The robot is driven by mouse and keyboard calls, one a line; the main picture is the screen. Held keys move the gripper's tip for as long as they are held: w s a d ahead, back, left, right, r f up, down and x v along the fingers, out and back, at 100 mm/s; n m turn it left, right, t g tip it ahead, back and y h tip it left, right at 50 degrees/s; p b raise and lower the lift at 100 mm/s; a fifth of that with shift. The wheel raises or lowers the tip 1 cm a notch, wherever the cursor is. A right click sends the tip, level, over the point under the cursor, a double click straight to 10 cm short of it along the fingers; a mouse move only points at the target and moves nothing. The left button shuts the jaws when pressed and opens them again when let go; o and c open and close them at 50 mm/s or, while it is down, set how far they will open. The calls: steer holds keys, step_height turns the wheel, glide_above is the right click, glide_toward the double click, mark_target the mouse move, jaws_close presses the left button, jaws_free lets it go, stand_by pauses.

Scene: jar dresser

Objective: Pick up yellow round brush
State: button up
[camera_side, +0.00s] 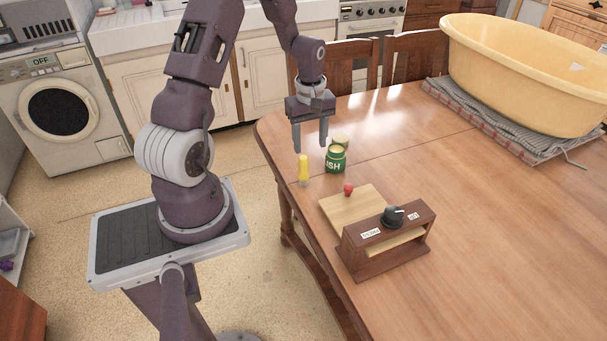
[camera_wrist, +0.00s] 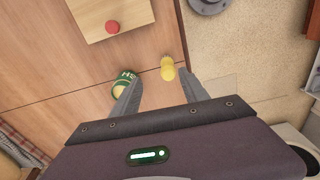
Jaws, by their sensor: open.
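The yellow round brush (camera_side: 303,168) stands upright near the table's left edge in the side view. It also shows in the wrist view (camera_wrist: 168,70), beyond and between my fingers, nearer the right one. My gripper (camera_side: 310,150) points down above the table, with its two fingers apart and nothing between them. It also shows in the wrist view (camera_wrist: 162,90). A green jar (camera_side: 336,160) with white lettering stands just right of the brush; in the wrist view the jar (camera_wrist: 123,80) is partly hidden by my left finger.
A small wooden box (camera_side: 388,245) with a black knob and a pale board with a red knob (camera_side: 348,189) stand in front. A pale round item (camera_side: 342,140) is behind the jar. A yellow tub (camera_side: 520,75) sits on a folded cloth (camera_side: 490,125). The table's right side is clear.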

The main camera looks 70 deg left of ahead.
steer(key=n, duration=0.1)
glide_above(304, 169)
steer(key=a, duration=0.1)
steer(key=f, duration=0.4)
steer(key=shift+w+f, duration=0.1)
steer(key=shift+w, duration=0.15)
steer(key=f, duration=0.6)
steer(key=shift+a+f, duration=0.2)
steer(key=shift+f, duration=0.15)
jaws_close()
